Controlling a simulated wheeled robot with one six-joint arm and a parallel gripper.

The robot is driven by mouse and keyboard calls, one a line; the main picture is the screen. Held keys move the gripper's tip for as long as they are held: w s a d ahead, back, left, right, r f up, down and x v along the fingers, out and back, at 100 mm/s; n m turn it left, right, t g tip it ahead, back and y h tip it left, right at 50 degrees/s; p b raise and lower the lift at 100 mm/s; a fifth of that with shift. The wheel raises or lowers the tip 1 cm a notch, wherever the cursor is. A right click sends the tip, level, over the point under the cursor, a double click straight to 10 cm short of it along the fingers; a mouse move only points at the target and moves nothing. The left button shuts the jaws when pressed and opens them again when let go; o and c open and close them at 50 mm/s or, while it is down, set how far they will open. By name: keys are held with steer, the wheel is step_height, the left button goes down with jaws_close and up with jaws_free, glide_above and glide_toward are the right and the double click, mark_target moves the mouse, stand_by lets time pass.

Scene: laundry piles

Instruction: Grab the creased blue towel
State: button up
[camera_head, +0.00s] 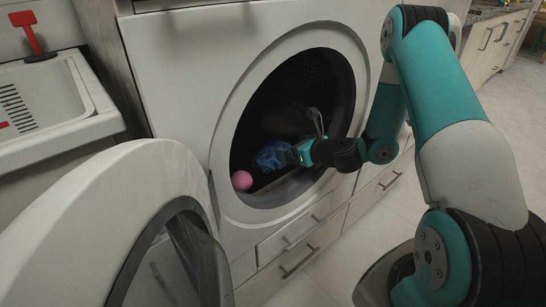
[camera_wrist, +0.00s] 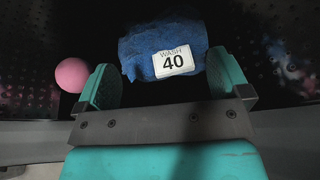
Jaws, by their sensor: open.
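The creased blue towel (camera_head: 272,155) lies inside the drum of the front-load washing machine. In the wrist view the blue towel (camera_wrist: 137,50) is a bunched bundle with a white tag (camera_wrist: 174,61) reading "WASH 40". My gripper (camera_head: 290,156) reaches through the machine's round opening, beside the towel. In the wrist view my gripper (camera_wrist: 165,85) is open, with one teal finger at each side. The towel sits just ahead, across the gap between the fingertips. I cannot tell whether the right finger touches it.
A pink ball (camera_head: 241,180) lies in the drum left of the towel; it is close beside the left finger in the wrist view (camera_wrist: 71,75). The round opening's rim (camera_head: 225,135) surrounds my arm. The machine's open door (camera_head: 110,215) stands at the left. A sink (camera_head: 50,95) is behind it.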

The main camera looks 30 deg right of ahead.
mark_target(274, 145)
steer(key=b+x, duration=0.1)
steer(key=x, duration=0.8)
steer(key=shift+w+a+b, duration=0.15)
steer(key=shift+a+b, duration=0.1)
steer(key=shift+b, duration=0.05)
steer(key=c, duration=1.1)
